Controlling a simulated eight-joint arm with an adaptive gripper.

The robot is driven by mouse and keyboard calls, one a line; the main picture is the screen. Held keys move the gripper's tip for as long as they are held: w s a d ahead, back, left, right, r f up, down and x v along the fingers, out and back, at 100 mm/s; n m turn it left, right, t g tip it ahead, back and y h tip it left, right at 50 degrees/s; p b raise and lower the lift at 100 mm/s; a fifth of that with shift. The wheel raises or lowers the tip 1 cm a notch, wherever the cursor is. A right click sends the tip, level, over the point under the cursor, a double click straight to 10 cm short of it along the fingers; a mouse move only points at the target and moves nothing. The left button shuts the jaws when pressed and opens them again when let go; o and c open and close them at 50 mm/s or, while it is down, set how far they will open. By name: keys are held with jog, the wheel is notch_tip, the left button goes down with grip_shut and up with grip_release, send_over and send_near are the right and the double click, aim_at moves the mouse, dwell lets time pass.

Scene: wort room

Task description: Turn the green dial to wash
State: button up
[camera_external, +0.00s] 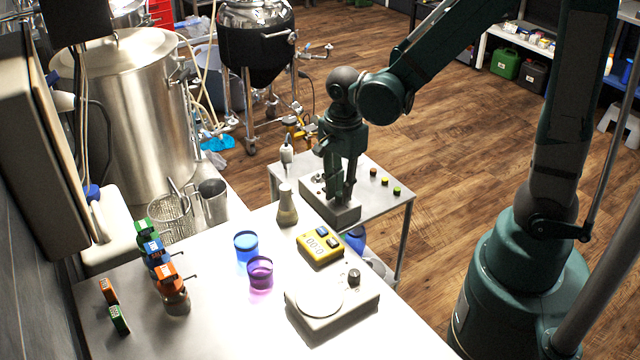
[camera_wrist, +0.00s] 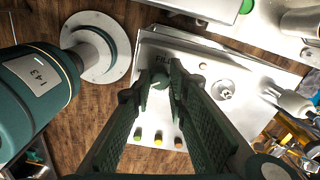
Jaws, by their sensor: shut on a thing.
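The green dial (camera_wrist: 158,80) sits on a pale control panel (camera_wrist: 200,50) in the wrist view, between my fingers. The pointer mark on it is small, and the word FILL shows beside it; other labels are hidden by my fingers or cannot be read. My gripper (camera_wrist: 158,84) is shut on the dial. In the external view my gripper (camera_external: 341,198) points down at the near part of the metal control panel (camera_external: 384,204); the dial itself is hidden there.
Blue (camera_external: 246,247) and purple (camera_external: 260,272) cups are further left.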

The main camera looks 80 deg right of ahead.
jog(key=m, duration=0.6)
jog(key=shift+m, duration=0.3)
dwell(0.4)
jog(key=o, duration=0.9)
jog(key=shift+r, duration=0.15)
jog(key=shift+r, duration=5.85)
